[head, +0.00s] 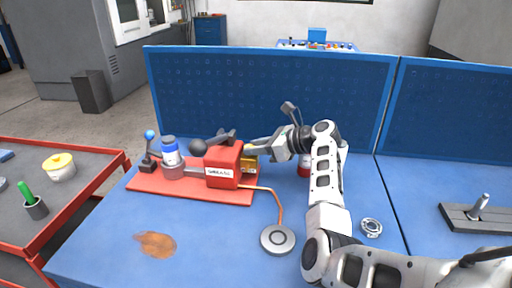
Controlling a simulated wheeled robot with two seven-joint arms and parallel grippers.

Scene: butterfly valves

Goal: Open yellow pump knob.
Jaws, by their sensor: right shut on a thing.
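A red pump unit (222,165) with a white label stands on a red base plate (205,190) on the blue table. A yellow knob (248,148) shows at its right side, small and partly covered by my gripper. A yellow block (249,166) sits just below it. My right gripper (254,148) reaches in from the right and is shut on the yellow knob. The knob's exact turn angle is too small to tell. My left gripper is not in view.
A black ball (198,147) and dark lever (226,136) are at the pump's upper left. An orange hose (279,205) runs to a round disc (278,239). A bearing ring (371,227) lies right of my forearm.

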